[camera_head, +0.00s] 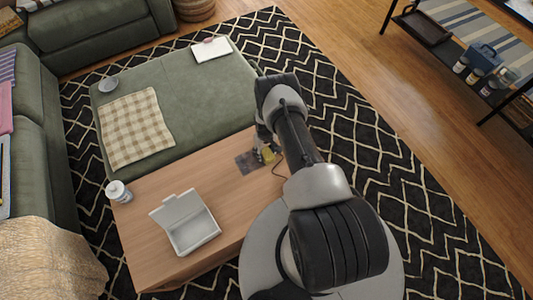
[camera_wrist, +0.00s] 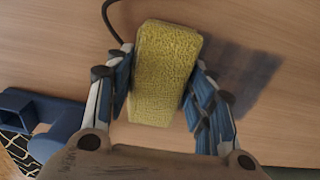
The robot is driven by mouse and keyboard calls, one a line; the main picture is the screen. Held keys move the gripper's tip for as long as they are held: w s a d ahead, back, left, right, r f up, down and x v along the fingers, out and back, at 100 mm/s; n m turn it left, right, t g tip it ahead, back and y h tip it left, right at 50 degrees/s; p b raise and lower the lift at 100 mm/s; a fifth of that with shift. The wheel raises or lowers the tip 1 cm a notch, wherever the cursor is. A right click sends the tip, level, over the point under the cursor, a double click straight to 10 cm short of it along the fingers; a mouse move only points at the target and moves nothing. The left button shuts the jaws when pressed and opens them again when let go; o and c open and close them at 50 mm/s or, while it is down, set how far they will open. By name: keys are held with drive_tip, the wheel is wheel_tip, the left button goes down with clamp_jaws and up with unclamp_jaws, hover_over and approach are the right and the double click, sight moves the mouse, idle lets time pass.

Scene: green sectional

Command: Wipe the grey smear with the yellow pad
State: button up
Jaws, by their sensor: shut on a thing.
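The yellow pad (camera_wrist: 165,72) is held between the two fingers of my gripper (camera_wrist: 163,95) in the wrist view. In the head view the pad (camera_head: 268,154) shows as a small yellow patch below my arm, at the right end of the wooden table top (camera_head: 215,200). The grey smear (camera_wrist: 245,80) lies on the wood just right of the pad in the wrist view. In the head view the smear (camera_head: 247,163) is a dark patch left of my gripper (camera_head: 264,150). I cannot tell whether the pad touches the wood.

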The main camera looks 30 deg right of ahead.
sight(238, 168)
drive_tip(key=shift+a+r, duration=0.15)
drive_tip(key=shift+a, duration=1.6)
drive_tip(key=shift+a+f, duration=0.15)
drive_tip(key=shift+a, duration=2.45)
drive_tip(key=shift+a+f, duration=0.1)
drive_tip(key=shift+a, duration=2.45)
drive_tip(key=shift+w, duration=0.9)
drive_tip(key=shift+d+r, duration=0.2)
drive_tip(key=shift+d, duration=1.55)
drive_tip(key=shift+d+f, duration=0.2)
drive_tip(key=shift+d, duration=3.25)
drive_tip(key=shift+d+r, duration=0.1)
drive_tip(key=shift+d, duration=1.65)
drive_tip(key=shift+r+p, duration=1.8)
drive_tip(key=shift+r, duration=1.3)
